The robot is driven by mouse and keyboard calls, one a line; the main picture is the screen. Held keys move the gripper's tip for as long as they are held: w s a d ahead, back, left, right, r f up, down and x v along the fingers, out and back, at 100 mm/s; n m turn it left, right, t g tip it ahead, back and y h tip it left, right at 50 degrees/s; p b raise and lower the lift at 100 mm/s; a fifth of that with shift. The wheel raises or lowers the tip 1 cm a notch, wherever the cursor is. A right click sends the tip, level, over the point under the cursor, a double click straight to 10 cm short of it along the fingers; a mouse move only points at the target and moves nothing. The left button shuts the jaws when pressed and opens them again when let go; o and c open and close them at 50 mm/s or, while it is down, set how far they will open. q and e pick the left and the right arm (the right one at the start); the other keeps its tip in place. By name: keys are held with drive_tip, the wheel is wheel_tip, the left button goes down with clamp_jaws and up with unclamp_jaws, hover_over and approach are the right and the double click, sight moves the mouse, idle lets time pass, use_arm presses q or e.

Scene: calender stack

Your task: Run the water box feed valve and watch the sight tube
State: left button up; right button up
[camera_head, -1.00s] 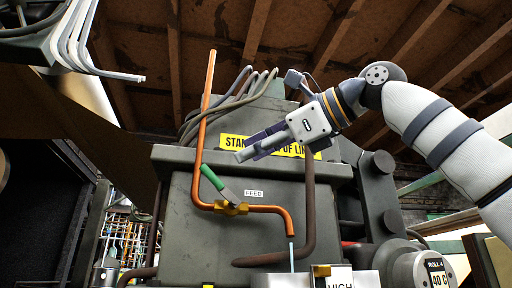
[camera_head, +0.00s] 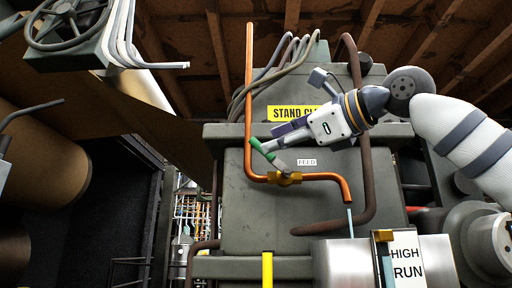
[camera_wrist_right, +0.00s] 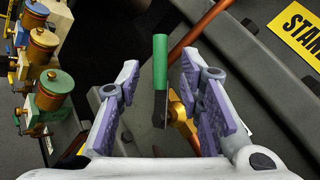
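The feed valve (camera_head: 285,178) is a brass body on an orange copper pipe, below and left of a FEED label (camera_head: 307,162). Its lever has a green grip (camera_head: 264,150) tilted up and left; the grip also shows in the right wrist view (camera_wrist_right: 160,62). My right gripper (camera_head: 268,143) is at the grip; in the wrist view its purple-padded fingers (camera_wrist_right: 170,105) are apart, with the lever between them. A pale blue stream (camera_head: 350,222) runs from the pipe end into the metal water box (camera_head: 340,262). A bluish sight tube (camera_head: 386,264) stands on its front, its level unclear. My left gripper is out of view.
A HIGH/RUN plate (camera_head: 407,262) is beside the tube. A grey machine housing (camera_head: 250,215) with a STAND CLEAR sign (camera_head: 292,112) is behind the valve. A brown pipe (camera_head: 366,150) runs right of the valve. A handwheel (camera_head: 70,22) is at upper left.

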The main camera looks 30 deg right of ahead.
drive_tip(key=x, duration=0.5)
drive_tip(key=shift+w, duration=0.15)
drive_tip(key=shift+c, duration=0.3)
clamp_jaws()
